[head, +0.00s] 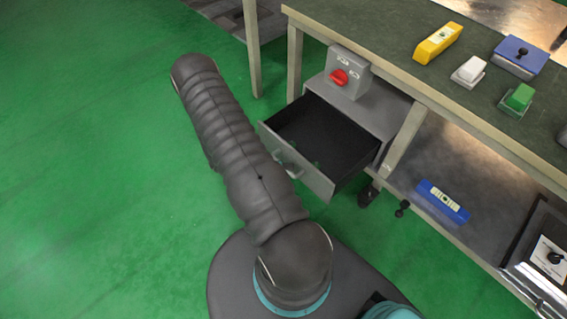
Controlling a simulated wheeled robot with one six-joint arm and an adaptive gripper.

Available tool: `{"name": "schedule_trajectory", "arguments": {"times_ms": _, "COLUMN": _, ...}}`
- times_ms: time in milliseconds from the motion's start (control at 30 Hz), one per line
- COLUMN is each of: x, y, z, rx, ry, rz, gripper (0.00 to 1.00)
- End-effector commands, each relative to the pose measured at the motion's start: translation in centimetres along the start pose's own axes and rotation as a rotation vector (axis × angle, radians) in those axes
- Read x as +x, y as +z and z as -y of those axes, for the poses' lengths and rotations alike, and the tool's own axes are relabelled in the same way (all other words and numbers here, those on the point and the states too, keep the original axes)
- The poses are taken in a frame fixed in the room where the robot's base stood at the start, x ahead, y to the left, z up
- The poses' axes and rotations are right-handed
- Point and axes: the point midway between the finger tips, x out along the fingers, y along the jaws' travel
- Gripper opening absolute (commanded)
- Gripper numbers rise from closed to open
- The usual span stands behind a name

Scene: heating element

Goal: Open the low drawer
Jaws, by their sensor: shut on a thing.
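A grey drawer (308,180) sticks well out of a grey cabinet (375,108) under the workbench. Its dark inside shows and looks empty. A pale handle (288,163) is on its front face, partly covered by my arm. My dark, sleeved arm runs from my base up to the left, just in front of the drawer. My gripper is not visible; the arm hides the area around and left of the handle. I cannot see from here how the gripper meets the handle.
A box with a red knob (339,77) stands on the cabinet. The bench top (385,40) holds a yellow level (438,42) and several switch boxes. A blue level (442,201) lies on the lower shelf (455,160). The green floor (90,160) at left is clear.

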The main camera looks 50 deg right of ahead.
Motion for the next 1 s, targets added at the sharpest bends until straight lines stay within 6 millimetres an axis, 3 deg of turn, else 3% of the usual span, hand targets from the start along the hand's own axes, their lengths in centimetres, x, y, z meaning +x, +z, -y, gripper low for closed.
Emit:
{"name": "schedule_trajectory", "arguments": {"times_ms": 500, "x": 0.07, "y": -0.67, "z": -0.13, "rx": -0.002, "ry": 0.000, "rz": -0.017, "gripper": 0.00}}
{"name": "schedule_trajectory", "arguments": {"times_ms": 533, "x": 0.07, "y": -0.67, "z": -0.13, "rx": -0.002, "ry": 0.000, "rz": -0.017, "gripper": 0.23}}
{"name": "schedule_trajectory", "arguments": {"times_ms": 600, "x": 0.04, "y": -0.65, "z": -0.13, "rx": -0.002, "ry": 0.000, "rz": -0.016, "gripper": 0.40}}
{"name": "schedule_trajectory", "arguments": {"times_ms": 1000, "x": -0.61, "y": -0.48, "z": -0.11, "rx": 0.001, "ry": 0.001, "rz": -0.009, "gripper": 0.41}}
